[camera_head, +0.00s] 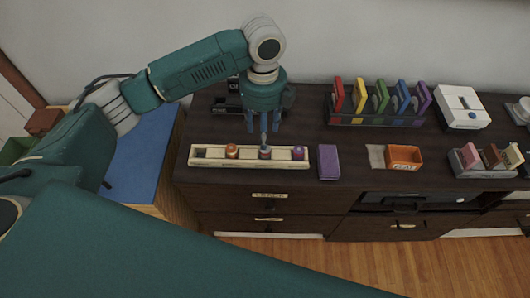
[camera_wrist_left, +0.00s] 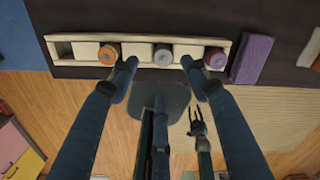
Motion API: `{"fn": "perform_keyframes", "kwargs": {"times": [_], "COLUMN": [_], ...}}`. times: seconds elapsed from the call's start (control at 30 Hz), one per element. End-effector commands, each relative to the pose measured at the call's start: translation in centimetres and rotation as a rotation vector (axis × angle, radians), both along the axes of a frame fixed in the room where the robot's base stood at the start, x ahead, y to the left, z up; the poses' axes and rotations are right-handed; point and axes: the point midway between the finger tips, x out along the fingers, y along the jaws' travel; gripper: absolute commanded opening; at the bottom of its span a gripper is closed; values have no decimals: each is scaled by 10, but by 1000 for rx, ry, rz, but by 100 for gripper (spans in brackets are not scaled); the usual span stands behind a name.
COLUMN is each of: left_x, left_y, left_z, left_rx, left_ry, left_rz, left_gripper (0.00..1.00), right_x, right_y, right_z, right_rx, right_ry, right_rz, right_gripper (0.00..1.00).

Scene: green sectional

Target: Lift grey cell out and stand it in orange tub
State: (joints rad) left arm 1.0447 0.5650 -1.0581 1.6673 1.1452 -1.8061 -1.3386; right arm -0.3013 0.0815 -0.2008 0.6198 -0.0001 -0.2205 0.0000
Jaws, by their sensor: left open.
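The grey cell (camera_head: 265,152) stands in a middle slot of the long cream rack (camera_head: 208,155) on the dark cabinet. It also shows in the left wrist view (camera_wrist_left: 163,54), end on, between an orange-topped and a purple-topped cell. My left gripper (camera_head: 266,128) is above it, pointing down. In the left wrist view its spread fingertips (camera_wrist_left: 160,65) lie either side of the grey cell; contact cannot be told. The orange tub (camera_head: 404,157) sits further right. A small dark gripper (camera_wrist_left: 195,122), apparently my right one, shows low over the floor; its jaw state is unclear.
A purple box (camera_head: 329,162) stands close to the rack's right end. Behind the tub is a rack of coloured upright folders (camera_head: 378,103). A holder with pink and brown items (camera_head: 487,158) stands right of the tub. A blue-topped unit (camera_head: 142,160) adjoins the cabinet's left.

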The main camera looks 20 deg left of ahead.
Motion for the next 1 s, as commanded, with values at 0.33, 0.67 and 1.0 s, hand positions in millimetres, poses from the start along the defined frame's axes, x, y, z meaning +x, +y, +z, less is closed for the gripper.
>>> {"fn": "perform_keyframes", "kwargs": {"times": [0.33, 0.67, 1.0], "left_x": [0, 1, 2], "left_y": [-1, -4, -4], "left_z": [-36, -78, -81], "left_rx": [0, -1, -1], "left_ry": [0, -2, -4], "left_rz": [1, 1, 1], "left_gripper": [47, 47, 31], "right_x": [1, 1, 2], "right_y": [0, 0, 0], "right_z": [5, 13, 12], "right_rx": [0, 1, 1], "right_ry": [-1, -2, -3], "right_rz": [0, -1, -1], "right_gripper": [40, 40, 40]}}
